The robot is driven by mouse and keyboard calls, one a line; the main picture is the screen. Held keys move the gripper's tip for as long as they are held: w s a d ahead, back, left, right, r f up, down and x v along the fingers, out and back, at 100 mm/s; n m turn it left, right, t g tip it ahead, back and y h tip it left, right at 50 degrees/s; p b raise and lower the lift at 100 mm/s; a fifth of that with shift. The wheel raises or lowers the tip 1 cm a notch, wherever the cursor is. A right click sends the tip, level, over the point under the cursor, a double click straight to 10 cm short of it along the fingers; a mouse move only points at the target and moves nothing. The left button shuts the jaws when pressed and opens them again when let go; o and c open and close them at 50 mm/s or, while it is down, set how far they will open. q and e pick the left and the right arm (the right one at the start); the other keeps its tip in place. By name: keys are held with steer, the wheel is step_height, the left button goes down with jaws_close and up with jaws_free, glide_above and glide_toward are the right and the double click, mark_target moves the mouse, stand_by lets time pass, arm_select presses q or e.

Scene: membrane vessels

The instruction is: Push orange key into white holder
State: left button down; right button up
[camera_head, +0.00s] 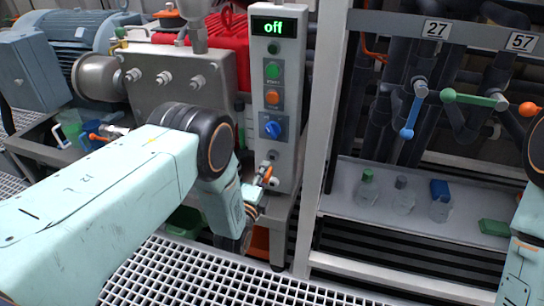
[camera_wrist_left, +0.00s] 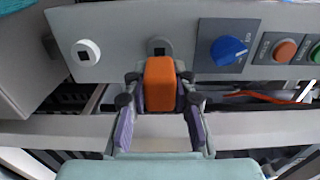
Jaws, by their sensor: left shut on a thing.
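My left gripper (camera_head: 264,180) is shut on the orange key (camera_wrist_left: 160,84), in front of the lower part of the grey control panel. The key shows as a small orange bit in the head view (camera_head: 268,173). In the left wrist view, the gripper (camera_wrist_left: 160,92) has its two fingers on either side of the key. The white holder (camera_wrist_left: 86,52) is a round piece with a dark square hole, on the panel left of the key and apart from it. A grey holder (camera_wrist_left: 158,44) shows behind the key, partly covered by it. My right gripper is out of view.
The panel carries a display reading "off" (camera_head: 274,27), a green button (camera_head: 273,70), an orange button (camera_head: 273,96) and a blue knob (camera_head: 272,129). A metal frame post (camera_head: 324,120) stands right of it. Bottles (camera_head: 367,188) stand on the shelf at right.

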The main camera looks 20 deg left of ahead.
arm_select(q)
steer(key=shift+s+p, duration=0.5)
steer(key=shift+s, duration=0.4)
